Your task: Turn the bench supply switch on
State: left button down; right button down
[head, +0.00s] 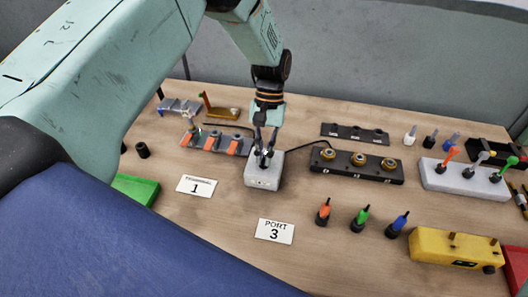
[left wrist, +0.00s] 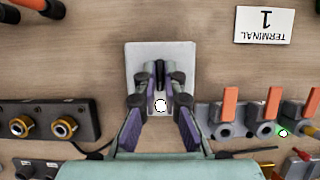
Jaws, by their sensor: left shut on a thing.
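The bench supply is a small light-grey box (head: 263,178) on the wooden table, near the middle of the head view. It also shows in the left wrist view (left wrist: 180,58), with a dark switch lever (left wrist: 160,72) on its top and a bright white spot between my fingers. My left gripper (head: 265,153) points down onto the top of the box, its fingers closed around the switch. In the left wrist view the fingers (left wrist: 160,100) lie on both sides of the lever. Which way the lever leans is hard to tell. My right gripper is out of view.
A terminal block with orange levers (head: 213,142) stands close left of the box, a black block with brass sockets (head: 357,164) to the right. Cards (head: 196,185) (head: 275,231) lie in front. Coloured plugs (head: 360,217) and a yellow box (head: 455,250) stand front right.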

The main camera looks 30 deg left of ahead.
pick_arm(q)
jog(key=shift+w+r, duration=0.1)
jog(key=shift+w, duration=0.05)
dwell(0.3)
jog(key=c, duration=1.5)
grip_release()
jog(key=shift+o, duration=0.2)
jog(key=v, duration=1.2)
